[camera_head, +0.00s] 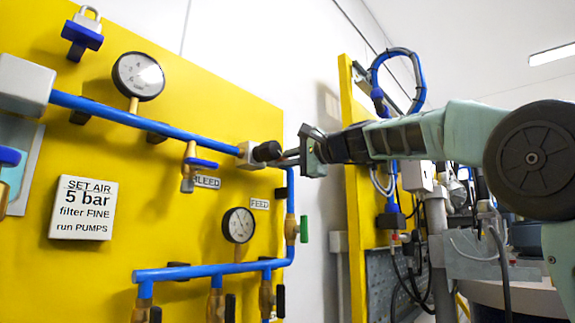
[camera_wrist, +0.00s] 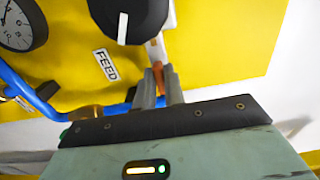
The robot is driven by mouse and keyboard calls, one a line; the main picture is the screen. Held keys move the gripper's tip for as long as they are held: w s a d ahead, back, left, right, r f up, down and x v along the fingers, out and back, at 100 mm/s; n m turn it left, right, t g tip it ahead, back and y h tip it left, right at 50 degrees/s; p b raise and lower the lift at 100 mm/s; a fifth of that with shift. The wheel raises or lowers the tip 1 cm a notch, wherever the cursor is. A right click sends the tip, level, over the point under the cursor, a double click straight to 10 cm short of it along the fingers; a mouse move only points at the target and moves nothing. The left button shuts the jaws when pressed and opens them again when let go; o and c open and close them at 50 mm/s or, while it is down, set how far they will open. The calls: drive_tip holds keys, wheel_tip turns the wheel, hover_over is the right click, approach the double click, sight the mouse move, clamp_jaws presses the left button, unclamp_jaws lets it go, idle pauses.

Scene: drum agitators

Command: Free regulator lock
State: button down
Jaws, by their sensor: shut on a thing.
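The regulator is a pale block (camera_head: 246,156) in the blue pipe run at the panel's right edge, with a round black knob (camera_head: 266,151) facing my arm. In the wrist view the black knob (camera_wrist: 140,22) carries a white mark and fills the top middle. My gripper (camera_head: 284,158) reaches in from the right at the knob. In the wrist view my fingers (camera_wrist: 160,84) are shut on a small orange-brown tab (camera_wrist: 167,77) just below the knob, probably the regulator lock. The fingers hide most of the tab.
The yellow panel (camera_head: 190,225) carries blue pipes, an upper gauge (camera_head: 138,76), a lower gauge (camera_head: 238,225), a blue-handled BLEED valve (camera_head: 200,163) and a FEED label (camera_head: 259,204). A sign (camera_head: 84,208) reads "SET AIR 5 bar". A padlock-like piece (camera_head: 84,32) hangs top left.

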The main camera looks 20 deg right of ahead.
drive_tip(key=shift+f, duration=0.1)
idle(0.4)
drive_tip(key=c, duration=1.5)
unclamp_jaws()
drive_tip(key=b+v, duration=0.3)
drive_tip(key=v, duration=1.4)
drive_tip(key=shift+s+b, duration=0.2)
drive_tip(key=shift+b, duration=0.15)
